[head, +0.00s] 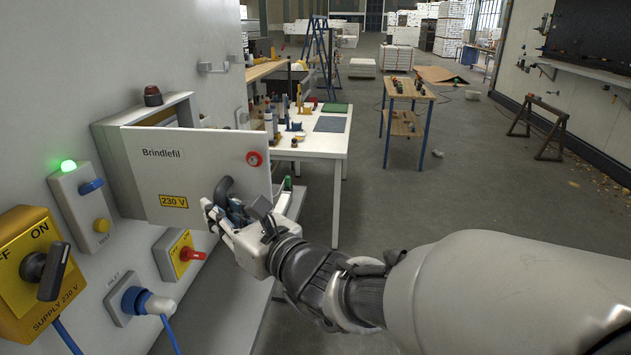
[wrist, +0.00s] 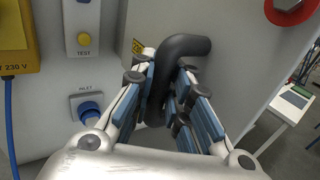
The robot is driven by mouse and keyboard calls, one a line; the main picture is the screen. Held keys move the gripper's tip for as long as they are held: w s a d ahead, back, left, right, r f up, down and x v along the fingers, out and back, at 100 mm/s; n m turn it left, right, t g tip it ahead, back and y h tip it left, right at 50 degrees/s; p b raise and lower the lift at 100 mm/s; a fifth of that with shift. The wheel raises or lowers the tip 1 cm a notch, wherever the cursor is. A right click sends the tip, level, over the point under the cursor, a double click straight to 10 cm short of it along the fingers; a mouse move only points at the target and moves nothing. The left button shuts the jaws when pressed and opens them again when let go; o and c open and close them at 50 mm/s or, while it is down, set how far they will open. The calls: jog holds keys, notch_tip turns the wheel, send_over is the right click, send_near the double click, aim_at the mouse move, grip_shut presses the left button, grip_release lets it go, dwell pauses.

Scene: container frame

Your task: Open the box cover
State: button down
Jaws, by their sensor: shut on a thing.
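The box cover (head: 168,178) is a light grey panel marked "Brindlefil" and "230 V", with a red round knob (head: 254,158) near its right edge. It stands swung partway out from the box (head: 118,170) on the wall, with a gap showing above and behind it. A dark curved handle (wrist: 183,46) sits on the cover's lower right part. My gripper (wrist: 160,92) is shut on this handle, its blue-padded fingers on either side of it in the wrist view. In the head view my gripper (head: 222,212) covers much of the handle. The box's inside is mostly hidden.
A yellow supply switch (head: 35,268), a test panel (head: 85,205) with a lit green lamp, a red-yellow switch (head: 182,254) and a blue inlet plug (head: 140,300) are on the wall near the cover. A white table (head: 330,150) stands behind it. Floor to the right is open.

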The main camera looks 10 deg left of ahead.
jog(key=shift+f, duration=0.1)
dwell(0.3)
jog(key=c, duration=1.5)
grip_release()
jog(key=shift+c, duration=0.2)
jog(key=shift+d, duration=0.1)
jog(key=v, duration=1.2)
jog(key=shift+s, duration=0.15)
